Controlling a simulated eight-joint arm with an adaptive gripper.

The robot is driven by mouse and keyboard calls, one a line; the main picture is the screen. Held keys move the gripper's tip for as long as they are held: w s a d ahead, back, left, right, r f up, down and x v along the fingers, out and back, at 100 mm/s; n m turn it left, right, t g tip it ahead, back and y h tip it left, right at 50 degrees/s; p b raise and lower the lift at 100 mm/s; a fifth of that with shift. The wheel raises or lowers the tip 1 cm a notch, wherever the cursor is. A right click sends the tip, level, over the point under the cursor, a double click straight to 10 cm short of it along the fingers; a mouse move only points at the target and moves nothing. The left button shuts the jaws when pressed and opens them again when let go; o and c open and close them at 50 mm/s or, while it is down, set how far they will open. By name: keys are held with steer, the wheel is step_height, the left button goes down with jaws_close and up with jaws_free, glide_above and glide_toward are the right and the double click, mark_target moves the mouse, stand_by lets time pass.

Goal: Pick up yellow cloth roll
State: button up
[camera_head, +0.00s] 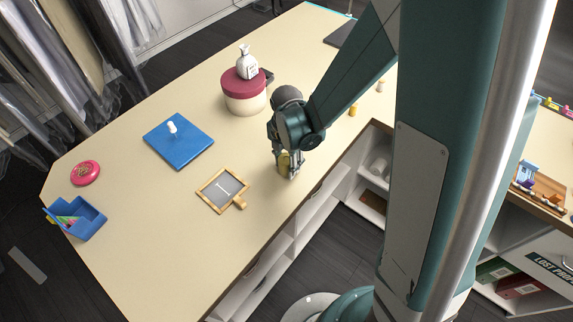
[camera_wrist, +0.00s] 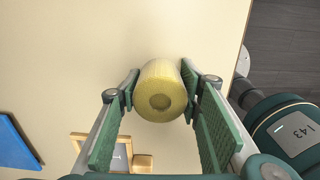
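The yellow cloth roll (camera_wrist: 161,88) stands end-on between my fingers in the wrist view, with a round hollow in its near end. In the head view, the roll (camera_head: 283,164) shows only partly between the fingers, near the table's front edge. My gripper (camera_wrist: 160,90) points down, and its two green-padded fingers press against opposite sides of the roll. In the head view, my gripper (camera_head: 287,168) is low over the table (camera_head: 215,265). I cannot tell whether the roll's underside touches the table.
A wooden-framed board (camera_head: 222,190) with a small wooden block lies left of the roll. Small pegs (camera_head: 353,110) stand right.

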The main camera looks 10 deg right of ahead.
mark_target(287, 159)
steer(key=shift+c, duration=1.4)
steer(key=shift+r, duration=0.2)
steer(key=shift+r, duration=4.8)
